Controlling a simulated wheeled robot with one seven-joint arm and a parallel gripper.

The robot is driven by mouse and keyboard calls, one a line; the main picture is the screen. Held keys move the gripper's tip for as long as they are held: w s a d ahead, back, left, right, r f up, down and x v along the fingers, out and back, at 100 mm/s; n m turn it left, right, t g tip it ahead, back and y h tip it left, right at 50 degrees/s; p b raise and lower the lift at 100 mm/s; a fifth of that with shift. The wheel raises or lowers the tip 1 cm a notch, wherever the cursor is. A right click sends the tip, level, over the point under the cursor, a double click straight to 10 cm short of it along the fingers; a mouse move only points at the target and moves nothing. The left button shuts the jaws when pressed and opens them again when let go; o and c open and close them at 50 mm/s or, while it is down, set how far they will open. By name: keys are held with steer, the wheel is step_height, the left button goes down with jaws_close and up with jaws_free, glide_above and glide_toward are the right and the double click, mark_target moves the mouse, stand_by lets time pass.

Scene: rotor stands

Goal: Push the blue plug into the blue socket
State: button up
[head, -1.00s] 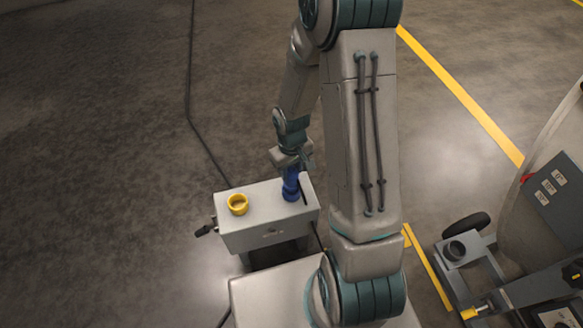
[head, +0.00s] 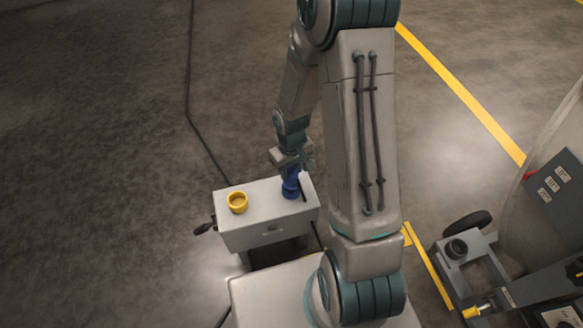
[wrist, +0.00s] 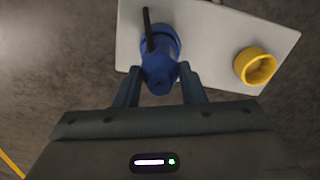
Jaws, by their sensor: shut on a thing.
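The blue plug (wrist: 160,72) is between the two fingers of my gripper (wrist: 160,92), which is shut on it. In the head view the blue plug (head: 290,174) stands over the blue socket (head: 291,191) on the right part of a grey box. The plug looks upright and in line with the socket. The two blues run together, so I cannot tell how deep the plug sits. In the wrist view the plug hides most of the socket. In the head view my gripper (head: 291,160) is just above the box.
The grey box (head: 262,221) also carries a yellow socket (head: 237,202) on its left part, clear of my gripper. A black cable runs over the floor behind it. A grey machine (head: 550,190) with a wheeled stand is at the right. The floor at the left is free.

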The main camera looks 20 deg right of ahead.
steer(key=shift+f+b, duration=0.4)
steer(key=shift+f, duration=0.15)
steer(key=o, duration=1)
step_height(320, 180, up, 14)
steer(key=p, duration=0.4)
steer(key=shift+p, duration=0.3)
